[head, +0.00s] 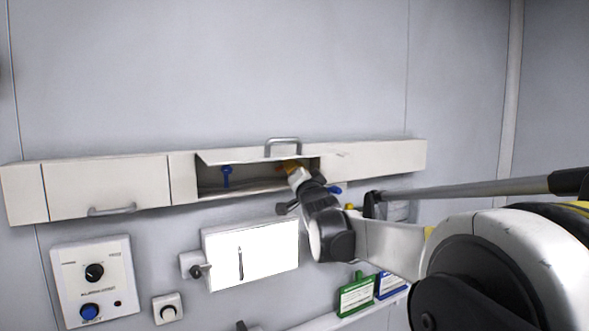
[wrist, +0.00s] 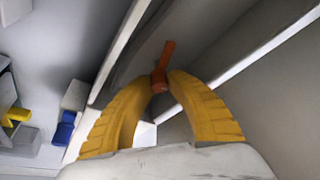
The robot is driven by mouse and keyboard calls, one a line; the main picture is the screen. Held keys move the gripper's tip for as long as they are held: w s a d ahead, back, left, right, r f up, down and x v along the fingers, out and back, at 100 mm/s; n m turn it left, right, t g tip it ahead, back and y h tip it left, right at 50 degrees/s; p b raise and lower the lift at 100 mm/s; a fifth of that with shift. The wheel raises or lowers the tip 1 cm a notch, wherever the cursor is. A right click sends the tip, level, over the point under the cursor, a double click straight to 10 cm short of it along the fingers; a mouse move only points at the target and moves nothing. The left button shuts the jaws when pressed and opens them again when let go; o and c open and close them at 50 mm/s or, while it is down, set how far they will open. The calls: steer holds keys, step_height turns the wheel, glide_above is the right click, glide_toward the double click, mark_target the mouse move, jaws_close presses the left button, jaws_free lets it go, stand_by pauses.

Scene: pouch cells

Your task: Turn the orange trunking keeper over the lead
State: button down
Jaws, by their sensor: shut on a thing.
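The orange keeper (wrist: 167,57) shows in the wrist view as a small bar with a round end between my fingertips. My gripper (wrist: 161,82) has its two yellow fingers closed on that round end. In the head view my gripper (head: 291,167) reaches into the right part of the open trunking compartment (head: 246,181); the keeper cannot be told apart from the fingers there. A blue keeper (head: 227,176) stands apart in the left part of the same compartment. I cannot make out the lead in either view.
A raised flap (head: 235,157) with a grey handle (head: 283,142) overhangs the compartment. Below are a white panel (head: 265,255), a control box (head: 93,280) and green (head: 356,296) and blue (head: 391,284) items on a ledge. The wall above is bare.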

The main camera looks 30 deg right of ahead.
steer(key=n+t+y+b, duration=0.1)
steer(key=n+y, duration=0.1)
steer(key=n, duration=0.3)
steer(key=shift+f+b, duration=0.1)
steer(key=shift+b, duration=0.3)
steer(key=n+y, duration=0.1)
steer(key=n, duration=0.1)
steer(key=n+y+b, duration=0.1)
steer(key=n, duration=0.2)
steer(key=shift+t+y, duration=0.4)
steer(key=n+y, duration=0.2)
steer(key=n, duration=0.3)
steer(key=n+y, duration=0.3)
steer(key=n, duration=0.1)
steer(key=shift+n+g, duration=0.4)
steer(key=shift+n, duration=0.3)
steer(key=c, duration=1.6)
jaws_free()
steer(key=shift+o, duration=0.2)
